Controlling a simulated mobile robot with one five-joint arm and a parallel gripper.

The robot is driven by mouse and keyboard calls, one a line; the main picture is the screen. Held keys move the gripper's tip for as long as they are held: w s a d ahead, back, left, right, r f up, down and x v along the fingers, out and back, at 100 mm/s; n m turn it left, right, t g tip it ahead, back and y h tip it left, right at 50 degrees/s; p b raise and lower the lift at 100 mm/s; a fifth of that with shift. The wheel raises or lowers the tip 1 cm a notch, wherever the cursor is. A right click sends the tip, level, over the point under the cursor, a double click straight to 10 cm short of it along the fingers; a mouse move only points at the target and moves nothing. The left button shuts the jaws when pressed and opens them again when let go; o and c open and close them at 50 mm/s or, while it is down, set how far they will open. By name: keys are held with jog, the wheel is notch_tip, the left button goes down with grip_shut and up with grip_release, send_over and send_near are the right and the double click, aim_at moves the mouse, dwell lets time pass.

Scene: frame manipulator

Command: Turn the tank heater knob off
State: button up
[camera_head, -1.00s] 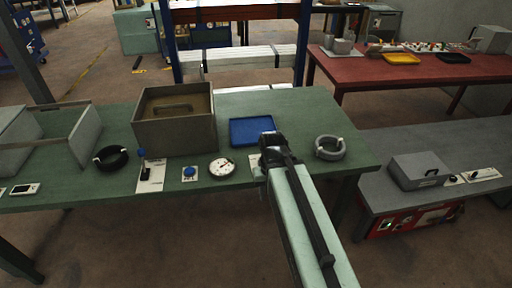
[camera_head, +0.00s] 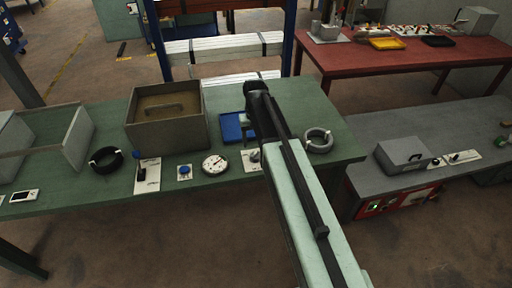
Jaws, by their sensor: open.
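My gripper (camera_head: 254,105) is the dark end of my arm, over the right part of the blue tray on the green table. It is open, with nothing seen in it; its fingers are small and hard to make out. A small knob on a pale plate (camera_head: 253,156) sits at the table's front, just left of my arm, which partly hides it. I cannot tell for sure that it is the tank heater knob, or its setting. An open tank-like box (camera_head: 168,134) with brownish contents stands left of my gripper. A round white gauge (camera_head: 214,164) lies between box and knob plate.
A blue button (camera_head: 184,171), a lever plate (camera_head: 147,176) and a black ring (camera_head: 105,161) lie to the left. A grey ring (camera_head: 319,141) is right of my arm. A grey bench with a lidded box (camera_head: 403,153) and knob plates stands at right.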

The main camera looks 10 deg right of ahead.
aim_at(255, 153)
notch_tip(255, 153, down, 8)
jog(key=b, duration=0.8)
jog(key=shift+f, duration=0.15)
jog(key=shift+s, duration=0.1)
